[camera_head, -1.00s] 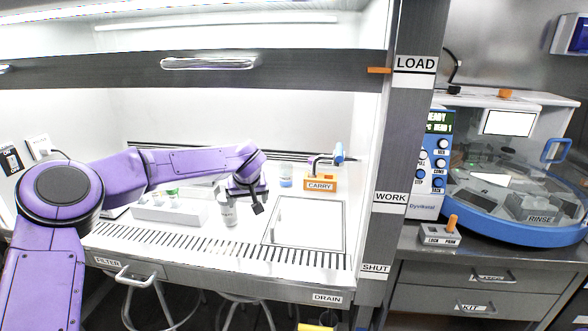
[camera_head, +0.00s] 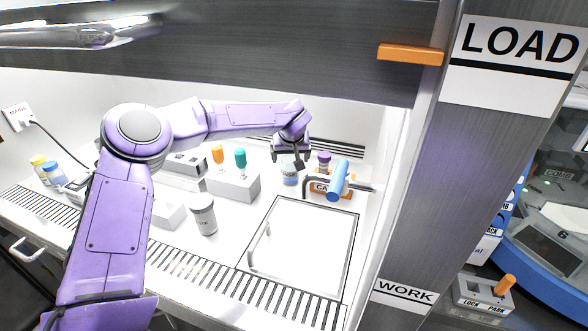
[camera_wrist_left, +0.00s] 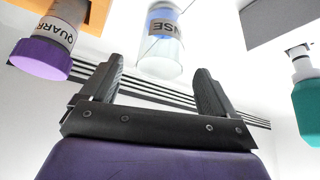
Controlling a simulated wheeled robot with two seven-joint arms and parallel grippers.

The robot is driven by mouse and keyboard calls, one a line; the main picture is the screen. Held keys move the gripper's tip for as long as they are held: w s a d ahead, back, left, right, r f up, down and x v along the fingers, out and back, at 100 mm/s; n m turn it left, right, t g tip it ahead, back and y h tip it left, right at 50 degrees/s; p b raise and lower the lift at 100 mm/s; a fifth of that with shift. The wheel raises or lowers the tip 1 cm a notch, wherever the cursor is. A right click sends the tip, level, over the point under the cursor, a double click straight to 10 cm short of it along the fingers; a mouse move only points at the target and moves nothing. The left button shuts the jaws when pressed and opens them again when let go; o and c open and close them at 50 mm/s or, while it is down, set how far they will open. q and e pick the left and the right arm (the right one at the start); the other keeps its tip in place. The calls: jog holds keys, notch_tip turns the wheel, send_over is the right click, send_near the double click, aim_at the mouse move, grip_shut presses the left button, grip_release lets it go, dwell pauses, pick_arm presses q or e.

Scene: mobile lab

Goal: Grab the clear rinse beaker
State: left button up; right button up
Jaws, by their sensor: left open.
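The clear rinse beaker (camera_head: 289,176) stands upright at the back of the hood floor, with pale blue liquid in it. In the left wrist view the beaker (camera_wrist_left: 162,50) shows part of its label, "NSE", and lies beyond the fingertips, between their lines. My left gripper (camera_head: 289,160) is open and empty, just above and in front of the beaker in the head view. Its two dark fingers also show in the left wrist view (camera_wrist_left: 158,78), apart from the beaker as far as I can see. My right gripper is not in view.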

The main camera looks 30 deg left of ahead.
pick_arm(q)
jog(key=x, duration=0.7)
jog(key=shift+f, duration=0.2)
jog(key=shift+s+d, duration=0.1)
jog(key=c, duration=1.1)
